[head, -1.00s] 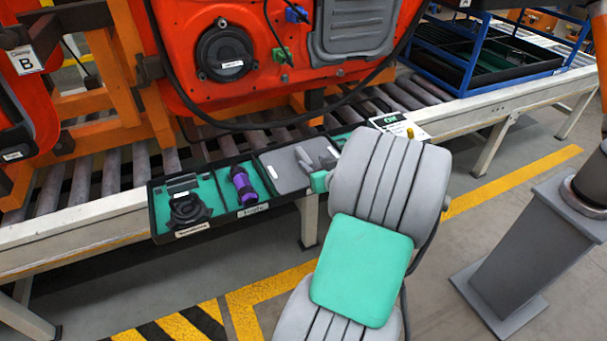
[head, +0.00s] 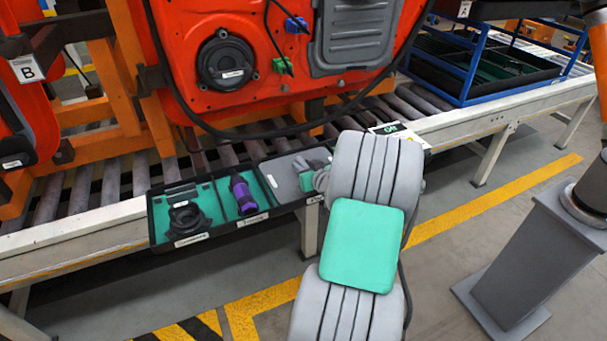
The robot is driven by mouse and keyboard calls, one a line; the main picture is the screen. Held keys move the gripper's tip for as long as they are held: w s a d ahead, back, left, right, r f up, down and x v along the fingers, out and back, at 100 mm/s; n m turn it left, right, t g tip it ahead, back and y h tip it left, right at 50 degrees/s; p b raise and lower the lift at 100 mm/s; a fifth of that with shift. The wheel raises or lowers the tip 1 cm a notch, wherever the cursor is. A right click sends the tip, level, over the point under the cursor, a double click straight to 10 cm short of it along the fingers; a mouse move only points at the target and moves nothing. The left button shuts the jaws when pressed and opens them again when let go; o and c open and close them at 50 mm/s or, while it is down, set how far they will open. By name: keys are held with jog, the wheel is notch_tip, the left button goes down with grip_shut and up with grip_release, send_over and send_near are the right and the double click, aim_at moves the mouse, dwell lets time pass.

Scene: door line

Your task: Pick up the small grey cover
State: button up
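The small grey cover (head: 282,178) is a flat grey panel lying in the third compartment of a black parts tray (head: 222,228) at the conveyor's front edge. A white label strip shows on its left part. My gripper (head: 306,170) is over the right part of this compartment, at the cover's right side. My arm hides part of the gripper and the right end of the tray. The finger gap is too small and covered to read, and I cannot tell whether the fingers touch the cover.
The tray's left compartments hold a black round part (head: 186,215) and a purple cylinder (head: 243,194). An orange door (head: 270,95) with a larger grey panel (head: 355,35) hangs close behind. A blue rack (head: 480,70) stands right; a grey pedestal (head: 505,255) is on the floor.

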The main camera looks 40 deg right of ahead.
grip_shut()
dwell(1.0)
